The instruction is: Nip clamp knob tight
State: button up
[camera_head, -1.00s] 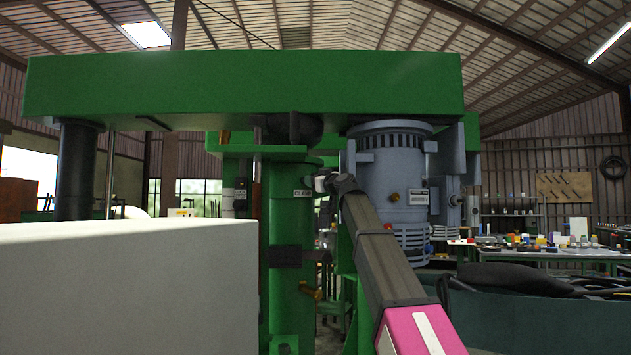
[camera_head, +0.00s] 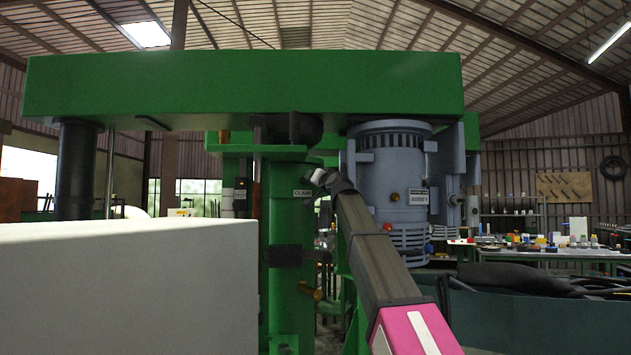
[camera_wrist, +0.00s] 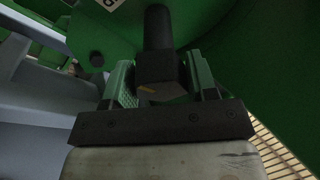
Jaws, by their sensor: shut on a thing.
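The clamp knob (camera_wrist: 160,68) is a dark block with a small yellow mark, on the end of a dark round shaft in the wrist view. My gripper (camera_wrist: 160,83) is shut on it, with one green-padded finger on each side. The knob cannot be made out there, as my wrist covers that spot. Part of a white label (camera_wrist: 110,3) shows at the top of the wrist view.
The green column (camera_head: 283,225) stands under a large green beam (camera_head: 240,90). A grey-blue motor (camera_head: 390,175) hangs close right of my arm. A pale block (camera_head: 130,285) fills the lower left. A bench with small items (camera_head: 550,250) stands far back right.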

jog(key=shift+f+m, duration=0.1)
jog(key=shift+m, duration=0.3)
jog(key=o, duration=0.9)
jog(key=shift+c, duration=0.2)
jog(key=shift+s, duration=0.15)
jog(key=v, duration=1)
jog(key=shift+s, duration=0.3)
jog(key=shift+d, duration=0.1)
